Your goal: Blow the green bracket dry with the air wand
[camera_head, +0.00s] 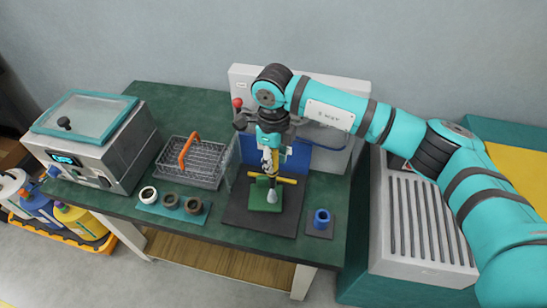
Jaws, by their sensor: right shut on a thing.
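The green bracket (259,200) sits on a dark square mat (236,212) on the green-topped bench. My right gripper (271,150) comes from above, pointing down over the bracket, and is shut on the air wand (272,193). The wand hangs about upright, with its pale lower end in front of the bracket and hiding part of it. I cannot tell whether wand and bracket touch. A yellow bar (287,180) crosses beside the wand; what it belongs to is unclear. My left gripper is not in view.
A grey machine with a glass lid (88,112) stands at left. Next to it are a wire basket with an orange handle (200,160) and a teal mat (161,210) with three rings. A blue cup-like part (321,217) sits to the right. A grey panel (240,77) stands behind.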

